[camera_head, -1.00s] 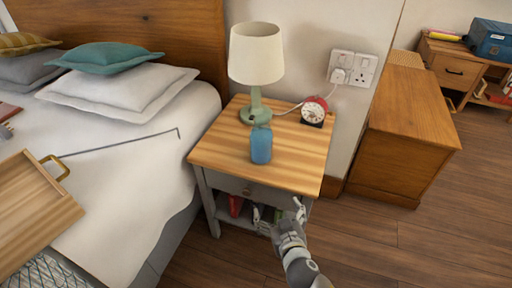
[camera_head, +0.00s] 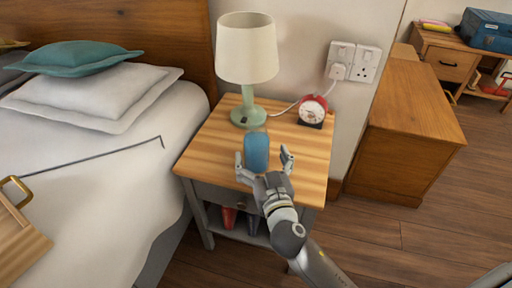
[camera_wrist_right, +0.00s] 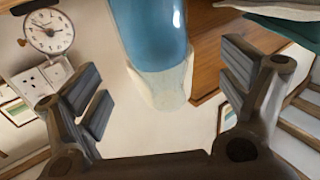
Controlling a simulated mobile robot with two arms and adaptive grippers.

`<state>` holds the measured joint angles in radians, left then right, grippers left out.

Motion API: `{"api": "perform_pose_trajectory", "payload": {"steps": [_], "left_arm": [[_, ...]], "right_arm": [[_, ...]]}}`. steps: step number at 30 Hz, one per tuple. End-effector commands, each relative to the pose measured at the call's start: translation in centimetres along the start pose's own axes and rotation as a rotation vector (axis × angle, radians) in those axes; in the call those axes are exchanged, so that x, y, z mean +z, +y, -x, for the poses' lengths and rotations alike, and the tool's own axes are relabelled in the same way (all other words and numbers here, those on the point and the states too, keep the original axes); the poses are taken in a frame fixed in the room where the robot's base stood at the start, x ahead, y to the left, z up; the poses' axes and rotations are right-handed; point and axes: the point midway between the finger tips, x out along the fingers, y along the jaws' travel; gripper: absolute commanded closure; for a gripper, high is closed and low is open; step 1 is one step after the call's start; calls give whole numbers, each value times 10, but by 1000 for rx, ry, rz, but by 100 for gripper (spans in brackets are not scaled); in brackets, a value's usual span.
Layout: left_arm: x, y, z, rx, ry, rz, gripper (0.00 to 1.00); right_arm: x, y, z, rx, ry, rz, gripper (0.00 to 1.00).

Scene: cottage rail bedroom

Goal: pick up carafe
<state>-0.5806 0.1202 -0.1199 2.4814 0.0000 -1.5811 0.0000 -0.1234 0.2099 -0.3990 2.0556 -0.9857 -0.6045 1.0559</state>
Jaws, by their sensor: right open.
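The carafe (camera_head: 256,152) is a blue, rounded vessel standing upright on the wooden top of the nightstand (camera_head: 205,155). My right gripper (camera_head: 264,162) is open at the near side of the carafe, with one finger to its left and one to its right. In the right wrist view, the carafe (camera_wrist_right: 152,35) hangs down from the top edge between the spread fingers, with a pale, see-through end. Gaps show between it and both fingers in that view. My left gripper is not in view.
The bed (camera_head: 90,180) is on the left. Open wood lies on the nightstand's right side.

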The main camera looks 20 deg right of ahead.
Motion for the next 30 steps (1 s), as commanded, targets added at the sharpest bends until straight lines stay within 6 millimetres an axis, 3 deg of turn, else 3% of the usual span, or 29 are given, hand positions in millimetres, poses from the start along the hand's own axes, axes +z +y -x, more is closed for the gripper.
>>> {"api": "perform_pose_trajectory", "payload": {"steps": [10, 19, 30], "left_arm": [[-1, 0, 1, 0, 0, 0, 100], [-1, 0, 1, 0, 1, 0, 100], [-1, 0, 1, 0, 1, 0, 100]], "right_arm": [[-1, 1, -25, 0, 1, 2, 7], [0, 2, -61, 0, 0, 2, 7], [0, 2, -68, 0, -2, 1, 8]]}}
